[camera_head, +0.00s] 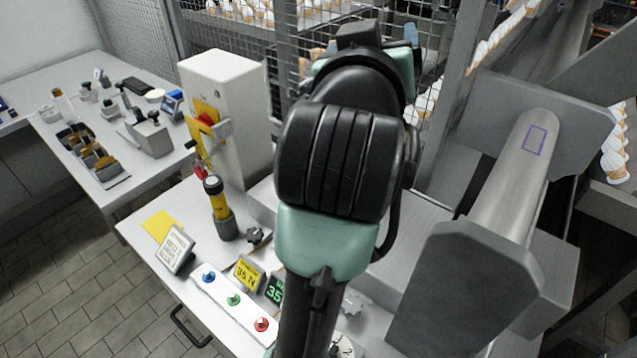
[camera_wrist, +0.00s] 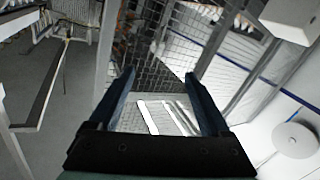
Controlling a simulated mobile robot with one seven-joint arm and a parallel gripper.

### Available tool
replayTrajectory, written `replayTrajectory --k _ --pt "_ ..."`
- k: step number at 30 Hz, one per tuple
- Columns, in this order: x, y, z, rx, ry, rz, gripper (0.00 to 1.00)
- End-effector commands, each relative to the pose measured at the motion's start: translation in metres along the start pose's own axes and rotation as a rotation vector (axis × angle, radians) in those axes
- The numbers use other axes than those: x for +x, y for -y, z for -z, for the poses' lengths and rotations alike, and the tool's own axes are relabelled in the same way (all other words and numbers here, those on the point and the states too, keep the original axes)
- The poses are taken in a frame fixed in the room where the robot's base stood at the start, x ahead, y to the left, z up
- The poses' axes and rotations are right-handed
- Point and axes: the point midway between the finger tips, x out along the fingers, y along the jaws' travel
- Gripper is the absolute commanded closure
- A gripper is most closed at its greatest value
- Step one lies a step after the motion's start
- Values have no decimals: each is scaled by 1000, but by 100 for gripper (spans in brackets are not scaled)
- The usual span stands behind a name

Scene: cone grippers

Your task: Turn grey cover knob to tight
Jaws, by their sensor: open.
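In the head view a light grey lobed knob (camera_head: 354,305) shows beside my arm, partly hidden by it. A dark lobed knob (camera_head: 258,237) sits on the bench to the left of my arm. I cannot tell for sure which one is the cover knob, nor read a tight mark. In the wrist view my gripper (camera_wrist: 160,76) has its two dark fingers spread apart with nothing between them. Wire mesh and pale bars show beyond the fingers. Neither knob can be made out there. My arm hides much of the bench in the head view.
The bench carries a white box with a red switch (camera_head: 225,105), a yellow-black cylinder (camera_head: 218,208), small displays (camera_head: 248,272) and a strip of coloured buttons (camera_head: 233,300). A large grey machine (camera_head: 465,290) stands at right. Mesh fencing is behind. The wrist view shows a round disc (camera_wrist: 297,140).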

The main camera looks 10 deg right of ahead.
Motion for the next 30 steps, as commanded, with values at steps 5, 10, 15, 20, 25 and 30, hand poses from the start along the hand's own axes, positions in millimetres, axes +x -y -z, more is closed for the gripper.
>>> replayTrajectory --k 5,10,15,20,25,30 --pt "20 1 -210 -161 711 64 19" --pt "-10 8 -269 -200 1075 223 19" --pt "-46 37 -301 -216 1306 438 19" --pt "-67 55 -312 -224 1405 568 19" --pt "-71 61 -328 -227 1425 592 19" --pt "-70 69 -359 -228 1425 590 19"
